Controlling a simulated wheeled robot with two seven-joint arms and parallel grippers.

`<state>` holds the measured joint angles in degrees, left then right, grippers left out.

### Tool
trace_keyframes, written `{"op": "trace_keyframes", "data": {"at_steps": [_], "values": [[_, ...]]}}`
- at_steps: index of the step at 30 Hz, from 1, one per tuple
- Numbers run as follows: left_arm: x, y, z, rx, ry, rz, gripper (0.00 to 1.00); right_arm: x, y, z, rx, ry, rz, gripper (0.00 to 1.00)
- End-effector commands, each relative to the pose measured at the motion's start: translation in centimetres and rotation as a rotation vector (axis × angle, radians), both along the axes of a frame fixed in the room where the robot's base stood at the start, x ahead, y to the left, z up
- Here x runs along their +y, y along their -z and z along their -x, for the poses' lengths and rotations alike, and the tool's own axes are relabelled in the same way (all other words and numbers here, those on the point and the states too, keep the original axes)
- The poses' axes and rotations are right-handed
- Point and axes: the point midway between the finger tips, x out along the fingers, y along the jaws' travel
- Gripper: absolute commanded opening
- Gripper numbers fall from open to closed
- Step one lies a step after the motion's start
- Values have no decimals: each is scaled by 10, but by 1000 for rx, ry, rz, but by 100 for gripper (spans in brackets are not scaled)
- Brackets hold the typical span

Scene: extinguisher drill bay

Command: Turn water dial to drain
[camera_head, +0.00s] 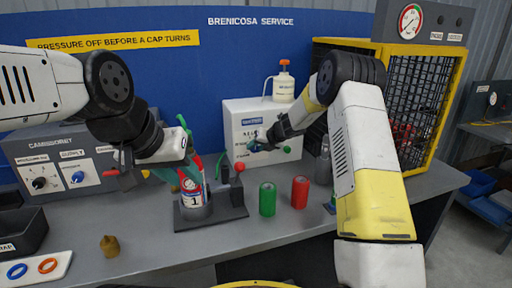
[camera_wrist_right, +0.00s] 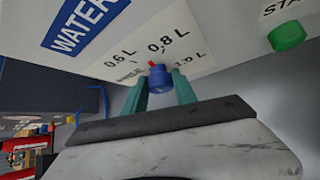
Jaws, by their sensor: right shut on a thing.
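The water dial, a blue knob (camera_wrist_right: 159,82) with a red pointer, is on the white water box (camera_head: 236,118). In the right wrist view its pointer leans up and left, between the 0.6 L and 0.8 L marks; a small label left of the dial is too blurred to read surely. My right gripper (camera_wrist_right: 161,92) has its teal fingers on both sides of the knob and is shut on it. In the head view my right gripper (camera_head: 268,139) is at the box's front, hiding the dial. My left gripper (camera_head: 203,158) is by the clamped extinguisher (camera_head: 194,186); its fingers are unclear.
A green cylinder (camera_head: 267,199) and a red cylinder (camera_head: 300,192) stand on the bench before the box. A green button (camera_wrist_right: 287,36) is right of the dial. A yellow-framed cage (camera_head: 447,106) stands at the right. A control panel (camera_head: 55,165) is at the left.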

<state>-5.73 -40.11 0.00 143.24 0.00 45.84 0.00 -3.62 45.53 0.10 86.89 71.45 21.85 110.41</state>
Motion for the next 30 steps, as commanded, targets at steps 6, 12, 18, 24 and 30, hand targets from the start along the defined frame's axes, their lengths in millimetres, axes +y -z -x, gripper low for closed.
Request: {"op": "trace_keyframes", "data": {"at_steps": [6, 12, 18, 24, 30], "values": [[0, 0, 0, 0, 0, 0, 36, 0, 1, 0, -1, 0, 6, 0], [0, 0, 0, 0, 0, 0, 36, 0, 1, 0, 1, 0, 6, 37], [0, 0, 0, 0, 0, 0, 36, 0, 1, 0, 0, 0, 5, 55], [0, 0, 0, 0, 0, 0, 36, -1, 0, 0, 0, 0, 5, 55], [0, 0, 0, 0, 0, 0, 36, -12, -14, 13, -2, 2, 4, 55]]}}
